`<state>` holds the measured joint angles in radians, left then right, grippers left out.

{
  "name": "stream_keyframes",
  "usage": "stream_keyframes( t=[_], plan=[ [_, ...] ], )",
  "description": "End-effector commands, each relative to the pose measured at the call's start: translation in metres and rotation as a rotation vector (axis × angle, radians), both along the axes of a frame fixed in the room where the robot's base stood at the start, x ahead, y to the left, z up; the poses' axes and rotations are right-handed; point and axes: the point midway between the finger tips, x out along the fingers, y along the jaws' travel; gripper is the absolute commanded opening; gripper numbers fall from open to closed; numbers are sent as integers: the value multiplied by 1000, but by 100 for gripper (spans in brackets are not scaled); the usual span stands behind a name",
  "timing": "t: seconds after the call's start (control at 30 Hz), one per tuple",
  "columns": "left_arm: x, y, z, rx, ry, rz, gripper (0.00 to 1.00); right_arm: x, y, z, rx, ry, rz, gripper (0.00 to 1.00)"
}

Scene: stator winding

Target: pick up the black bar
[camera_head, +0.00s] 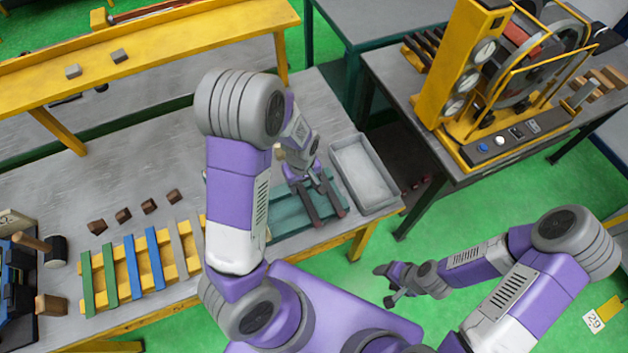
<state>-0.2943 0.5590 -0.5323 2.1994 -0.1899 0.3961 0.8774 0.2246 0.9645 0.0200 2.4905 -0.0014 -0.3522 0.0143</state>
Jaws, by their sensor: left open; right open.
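My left gripper (328,214) is open above the teal mat (285,222) near the front edge of the grey bench. Its two long dark fingers point toward that edge. I cannot make out a separate black bar between or under them; the arm and fingers hide part of the mat. Several dark bars (424,48) lie on the machine table at the back right, far from both grippers. My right gripper (385,287) is open and empty over the green floor, in front of the bench.
A grey tray (388,203) stands right of the mat. A yellow rack (132,272) holds green, blue and grey strips, with several brown blocks (123,214) behind it. A mallet (50,248) lies at left. A yellow shelf (200,38) spans the bench's back.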

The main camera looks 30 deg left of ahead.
Motion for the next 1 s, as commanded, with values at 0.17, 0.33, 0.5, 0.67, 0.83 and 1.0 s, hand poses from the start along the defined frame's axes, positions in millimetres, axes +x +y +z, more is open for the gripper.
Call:
stream_keyframes(
  t=[0.17, 0.33, 0.5, 0.67, 0.83, 1.0],
  plan=[
    [-1, 0, -17, 1, 4, 1, 56, 0, 0, -2, 0, 0, 0, 61],
    [-1, 0, -36, 1, 4, 0, 56, -1, 0, -2, 0, 1, -1, 61],
    [-1, -2, -61, 0, 4, 1, 56, 0, 0, -1, 0, 1, 0, 61],
    [-1, -2, -75, 0, 1, -1, 56, 0, 0, -2, 0, 0, 0, 61],
    [-1, -2, -76, 0, 0, -1, 56, 0, 0, -2, 0, 0, 0, 61],
    [-1, -2, -76, 0, 0, -1, 41, 0, 0, -2, 0, 0, 0, 61]
  ],
)
